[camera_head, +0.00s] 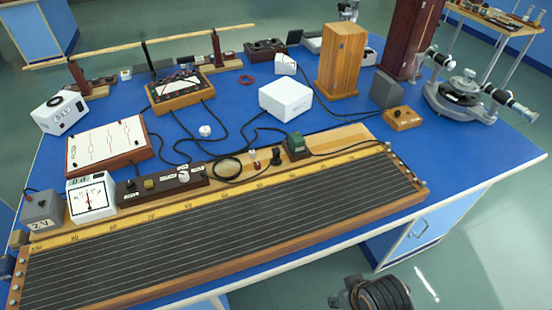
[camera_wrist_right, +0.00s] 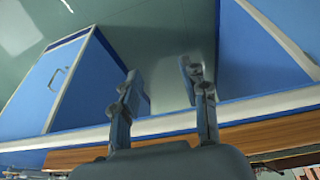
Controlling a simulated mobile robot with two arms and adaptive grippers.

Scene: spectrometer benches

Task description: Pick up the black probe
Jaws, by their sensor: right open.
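A small dark upright piece (camera_head: 276,156), which looks like the black probe, stands on the light wooden strip behind the long wire board (camera_head: 230,215). It is small, so I cannot be sure of its shape. A black cable loop (camera_head: 227,167) lies to its left, and a green block (camera_head: 296,145) is just to its right. My right gripper (camera_wrist_right: 160,72) is open and empty in the right wrist view, with floor and blue cabinets behind its fingers. In the head view only a dark part of my right arm shows, at the bottom edge. My left gripper is not in view.
The blue bench (camera_head: 460,165) is crowded with instruments and black leads. A white box (camera_head: 286,99), a tall wooden block (camera_head: 341,60) and a grey spectrometer (camera_head: 460,95) stand towards the back and right. The bench's right front corner is clear.

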